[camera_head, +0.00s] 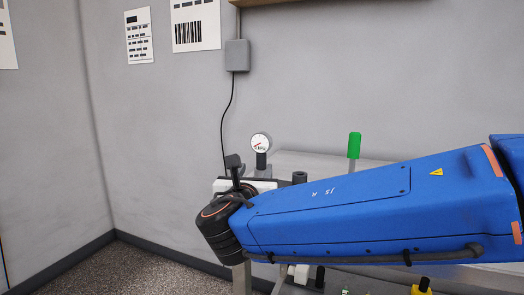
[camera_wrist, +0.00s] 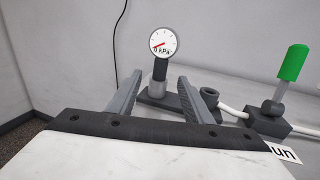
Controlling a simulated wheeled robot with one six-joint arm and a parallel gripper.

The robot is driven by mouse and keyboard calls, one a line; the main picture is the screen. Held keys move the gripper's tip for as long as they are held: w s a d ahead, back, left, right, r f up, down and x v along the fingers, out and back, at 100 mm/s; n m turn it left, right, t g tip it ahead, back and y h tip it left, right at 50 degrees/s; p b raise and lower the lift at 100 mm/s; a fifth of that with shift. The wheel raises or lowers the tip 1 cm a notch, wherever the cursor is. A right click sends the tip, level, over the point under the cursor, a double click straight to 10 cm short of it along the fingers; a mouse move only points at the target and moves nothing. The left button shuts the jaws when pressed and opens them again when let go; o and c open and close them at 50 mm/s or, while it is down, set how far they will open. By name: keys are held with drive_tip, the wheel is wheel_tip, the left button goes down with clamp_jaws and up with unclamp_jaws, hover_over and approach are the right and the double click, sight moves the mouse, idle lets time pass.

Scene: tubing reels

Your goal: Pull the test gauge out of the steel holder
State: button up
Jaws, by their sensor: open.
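The test gauge (camera_wrist: 163,42) has a round white dial marked kPa with a red needle. It stands upright on a black stem in the short steel holder (camera_wrist: 158,93), on a dark base plate. The gauge also shows in the head view (camera_head: 260,142), above my wrist. My gripper (camera_wrist: 161,76) is open and empty. Its two grey fingers point toward the gauge, one on each side of the stem and holder in the wrist view. I cannot tell whether the stem is between the fingertips or still beyond them. In the head view my arm hides the fingers and the plate.
Right of the holder are a dark round socket (camera_wrist: 209,96), a white tube and a black block with a green-handled lever (camera_wrist: 292,63); the green handle (camera_head: 354,145) also shows in the head view. A grey wall box (camera_head: 237,55) with a hanging cable is behind.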

sight(263, 153)
drive_tip(key=w, duration=0.5)
drive_tip(key=w+d, duration=0.1)
drive_tip(key=w, duration=0.9)
drive_tip(key=shift+w+d, duration=0.3)
drive_tip(key=shift+w, duration=0.05)
clamp_jaws()
